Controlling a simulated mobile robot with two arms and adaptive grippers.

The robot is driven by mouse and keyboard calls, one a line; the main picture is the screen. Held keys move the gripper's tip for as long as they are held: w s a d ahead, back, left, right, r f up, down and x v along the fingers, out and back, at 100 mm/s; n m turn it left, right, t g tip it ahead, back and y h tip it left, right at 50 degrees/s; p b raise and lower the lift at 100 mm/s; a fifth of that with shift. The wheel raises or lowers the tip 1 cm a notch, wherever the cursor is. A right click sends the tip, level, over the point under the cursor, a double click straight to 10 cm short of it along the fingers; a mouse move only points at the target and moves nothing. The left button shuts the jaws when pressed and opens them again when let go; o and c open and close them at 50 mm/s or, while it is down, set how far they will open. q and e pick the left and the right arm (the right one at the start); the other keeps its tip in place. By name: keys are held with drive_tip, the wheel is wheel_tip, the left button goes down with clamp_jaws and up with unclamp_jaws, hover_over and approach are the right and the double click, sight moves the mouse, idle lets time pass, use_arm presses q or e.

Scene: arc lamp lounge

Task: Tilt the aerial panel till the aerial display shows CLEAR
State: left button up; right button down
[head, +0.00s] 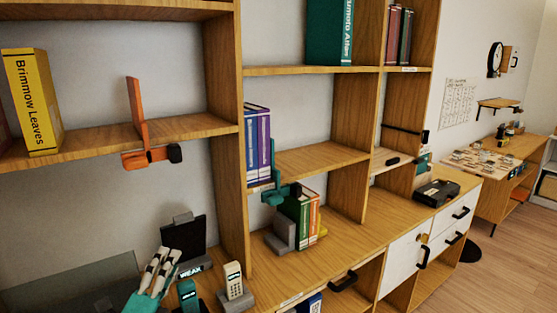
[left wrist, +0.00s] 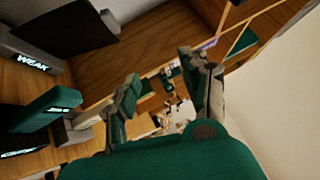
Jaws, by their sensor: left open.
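The aerial panel (head: 187,240) is a dark, flat rectangle standing tilted on a grey base on the wooden counter. Its display (head: 192,271), at the panel's foot, reads WEAK. In the left wrist view the panel (left wrist: 75,22) is at the upper left, with the WEAK display (left wrist: 32,62) below it. My left gripper (head: 166,252) is in front of the panel's left part in the head view and hides some of it. In the left wrist view its two fingers (left wrist: 163,75) stand apart with nothing held between them. My right gripper is not in view.
Books (head: 300,215) with a grey bookend (head: 281,235) stand further right. An orange bookend (head: 138,110) is on the shelf above.

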use_arm(q)
drive_tip(key=s+a+f+n+g+y, duration=0.2)
drive_tip(key=s+f+n+g+y, duration=0.55)
drive_tip(key=s+f+n, duration=0.9)
drive_tip(key=s+d+f+n+g+h, duration=0.2)
drive_tip(key=s+f+g, duration=0.2)
drive_tip(key=s, duration=0.3)
drive_tip(key=s+d+f+n+g+h, duration=0.1)
drive_tip(key=s+d+f+g+h, duration=0.15)
drive_tip(key=s+f+g, duration=0.4)
drive_tip(key=s+f, duration=0.3)
drive_tip(key=f, duration=2.1)
drive_tip(key=s+a+f+g, duration=0.1)
drive_tip(key=s+a+f, duration=0.1)
drive_tip(key=s+f, duration=1.4)
drive_tip(key=shift+s+a+f+y, duration=0.3)
drive_tip(key=shift+s+a, duration=0.05)
drive_tip(key=shift+a, duration=0.05)
